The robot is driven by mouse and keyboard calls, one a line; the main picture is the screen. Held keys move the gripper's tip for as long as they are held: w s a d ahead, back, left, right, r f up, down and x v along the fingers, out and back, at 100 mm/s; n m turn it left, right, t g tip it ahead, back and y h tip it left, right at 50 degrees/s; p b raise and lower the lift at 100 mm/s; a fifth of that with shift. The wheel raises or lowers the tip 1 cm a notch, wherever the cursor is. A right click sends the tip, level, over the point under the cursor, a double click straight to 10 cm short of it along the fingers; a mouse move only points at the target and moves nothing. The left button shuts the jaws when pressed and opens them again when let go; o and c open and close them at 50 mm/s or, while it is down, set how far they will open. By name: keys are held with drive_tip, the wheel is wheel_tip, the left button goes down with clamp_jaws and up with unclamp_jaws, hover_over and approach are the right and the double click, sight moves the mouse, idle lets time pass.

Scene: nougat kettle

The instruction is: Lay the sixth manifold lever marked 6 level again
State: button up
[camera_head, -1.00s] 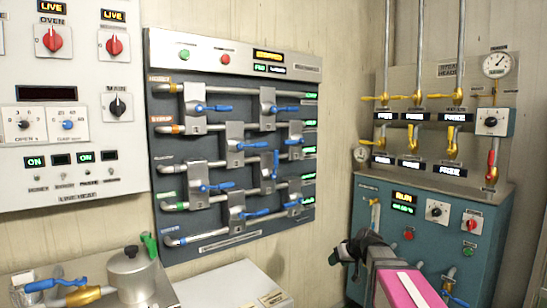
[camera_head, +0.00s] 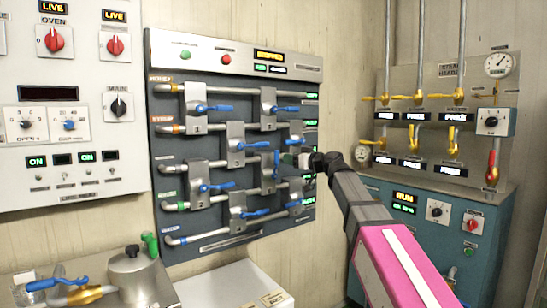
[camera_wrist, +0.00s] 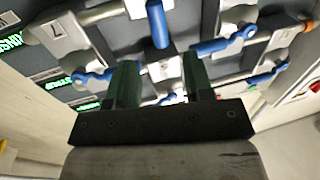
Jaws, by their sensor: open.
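The sixth manifold lever, a blue handle (camera_head: 276,163), stands upright on the dark panel, while the other blue levers lie roughly level. In the wrist view an upright blue handle (camera_wrist: 158,24), which appears to be this lever, shows beyond the gap between the fingers. My gripper (camera_head: 290,160) is at the panel just right of the lever, seen side-on. In the wrist view its two dark green fingers (camera_wrist: 158,62) are apart, with nothing held between them. Whether a finger touches the lever cannot be told. The number plate of this lever is not readable.
Neighbouring level levers (camera_head: 293,141) and (camera_head: 299,204) lie close above and below my gripper. Grey pipes and metal plates (camera_head: 237,207) cover the panel (camera_head: 215,240). A teal steam cabinet (camera_head: 485,260) stands at right. A pot (camera_head: 132,275) stands at lower left.

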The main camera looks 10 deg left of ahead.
drive_tip(key=x, duration=1)
drive_tip(key=shift+w+a+f, duration=0.1)
drive_tip(key=shift+a, duration=0.05)
clamp_jaws()
